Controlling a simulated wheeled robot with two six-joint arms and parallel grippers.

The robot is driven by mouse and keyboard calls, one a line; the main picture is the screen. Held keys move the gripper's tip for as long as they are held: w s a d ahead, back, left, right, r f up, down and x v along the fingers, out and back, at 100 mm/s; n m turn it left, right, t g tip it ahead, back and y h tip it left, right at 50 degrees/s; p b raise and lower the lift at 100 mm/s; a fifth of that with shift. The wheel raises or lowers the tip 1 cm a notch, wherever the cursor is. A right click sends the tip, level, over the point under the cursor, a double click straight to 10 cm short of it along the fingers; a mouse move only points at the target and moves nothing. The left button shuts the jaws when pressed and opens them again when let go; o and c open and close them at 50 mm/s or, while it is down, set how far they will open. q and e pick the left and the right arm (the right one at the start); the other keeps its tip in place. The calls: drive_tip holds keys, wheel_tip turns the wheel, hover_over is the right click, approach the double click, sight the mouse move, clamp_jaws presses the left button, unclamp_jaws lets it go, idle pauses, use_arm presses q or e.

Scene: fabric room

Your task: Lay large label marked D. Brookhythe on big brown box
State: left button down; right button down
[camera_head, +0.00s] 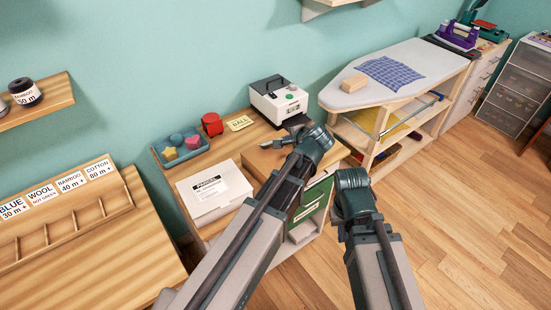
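A brown box (258,163) stands on the wooden table, partly hidden behind my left arm. A white box with a printed label reading PARCEL (207,183) lies to its left; its smaller print is too small to read. I cannot make out a label marked D. Brookhythe. My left gripper (290,132) is over the brown box, in front of the white machine; whether it holds anything is unclear. My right gripper (352,186) is to the right of the table, before the ironing board, with its fingers hidden.
A white machine (278,100) stands at the table's back. A blue tray (180,150) with coloured shapes, a red object (212,124) and a yellow sign (240,123) are at the back left. An ironing board (425,62) with shelves stands right. Wooden floor at right is clear.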

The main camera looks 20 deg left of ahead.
use_arm(q)
drive_tip(key=shift+f, duration=0.65)
use_arm(e)
drive_tip(key=shift+f, duration=0.65)
use_arm(q)
drive_tip(key=c, duration=1.3)
unclamp_jaws()
drive_tip(key=shift+r, duration=0.1)
use_arm(e)
drive_tip(key=shift+r, duration=0.15)
